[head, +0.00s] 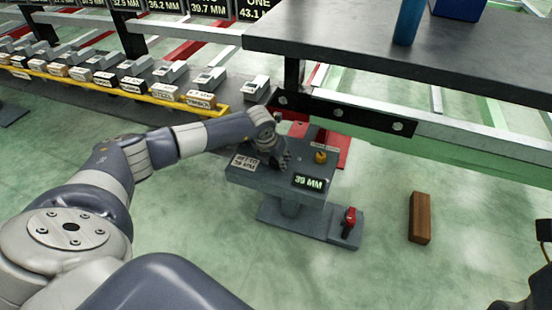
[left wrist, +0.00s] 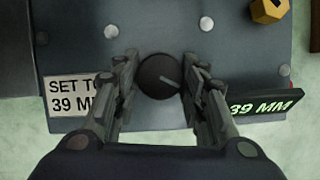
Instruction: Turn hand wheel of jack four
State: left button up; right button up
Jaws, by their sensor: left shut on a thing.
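The grey jack (head: 262,178) stands on the floor under the chassis rail. Its plate reads "SET TO 39 MM" (left wrist: 72,95) and its display reads "39 MM" (head: 309,182); both also show in the left wrist view. The hand wheel (left wrist: 158,76) is a dark round knob with a light line pointing to the lower right. My left gripper (left wrist: 158,84) has a finger on each side of it and is shut on it. In the head view my left gripper (head: 279,158) hides the wheel. A dark part at the bottom right edge may be my right gripper (head: 533,285), cut off.
A yellow hexagonal piece (head: 320,157) sits on the jack top and a red switch (head: 349,217) on its foot. A wooden block (head: 420,218) lies on the floor to the right. A dark bench (head: 400,45) overhangs behind. A yellow-edged rack (head: 130,93) of labelled boxes is at left.

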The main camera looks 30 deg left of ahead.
dwell(0.3)
pick_arm(q)
jog(key=o, duration=1.1)
jog(key=shift+c, duration=0.2)
jog(key=v, duration=0.7)
jog(key=shift+r, duration=0.25)
jog(key=shift+s, duration=0.1)
